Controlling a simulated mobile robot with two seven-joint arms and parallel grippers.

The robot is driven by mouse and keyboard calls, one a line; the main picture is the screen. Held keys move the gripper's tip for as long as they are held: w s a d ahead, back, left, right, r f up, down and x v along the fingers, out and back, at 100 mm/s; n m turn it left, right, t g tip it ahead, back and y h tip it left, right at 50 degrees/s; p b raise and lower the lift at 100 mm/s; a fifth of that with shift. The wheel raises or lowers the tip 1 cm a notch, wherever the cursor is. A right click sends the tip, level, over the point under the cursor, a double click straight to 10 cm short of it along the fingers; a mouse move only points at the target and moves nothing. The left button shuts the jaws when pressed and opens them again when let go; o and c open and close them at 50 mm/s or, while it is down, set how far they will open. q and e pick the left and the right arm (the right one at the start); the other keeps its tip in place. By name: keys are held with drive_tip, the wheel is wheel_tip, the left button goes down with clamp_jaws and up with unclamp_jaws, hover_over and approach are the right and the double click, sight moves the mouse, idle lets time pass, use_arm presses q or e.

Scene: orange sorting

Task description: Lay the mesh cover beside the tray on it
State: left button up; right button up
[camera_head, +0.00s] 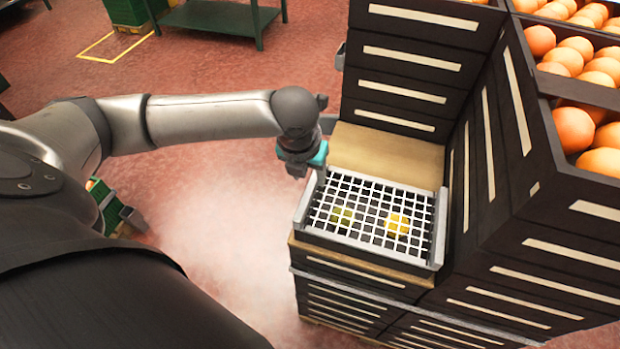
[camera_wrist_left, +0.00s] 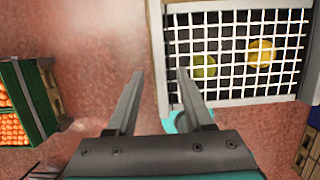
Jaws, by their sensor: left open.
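The white mesh cover (camera_head: 370,212) lies over the grey tray (camera_head: 440,230), inside its raised side walls, and looks flat. Through its openings I see a green fruit (camera_head: 342,215) and a yellow fruit (camera_head: 397,224). In the left wrist view the mesh (camera_wrist_left: 232,48) is at the upper right, over the green fruit (camera_wrist_left: 204,67) and the yellow fruit (camera_wrist_left: 261,52). My left gripper (camera_head: 318,168) is at the tray's far left corner. In the left wrist view its fingers (camera_wrist_left: 158,75) are apart with nothing between them. My right gripper does not show.
The tray stands on a stack of dark slatted crates (camera_head: 345,300) with a tan board (camera_head: 385,158) behind it. Taller crates (camera_head: 490,160) with oranges (camera_head: 575,128) rise at the right. A green crate of oranges (camera_wrist_left: 30,100) is at the left. The red floor between is clear.

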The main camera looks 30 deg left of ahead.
use_arm(q)
drive_tip(key=p+v, duration=0.1)
drive_tip(key=v, duration=0.6)
drive_tip(key=shift+r, duration=0.35)
drive_tip(key=shift+d, duration=0.1)
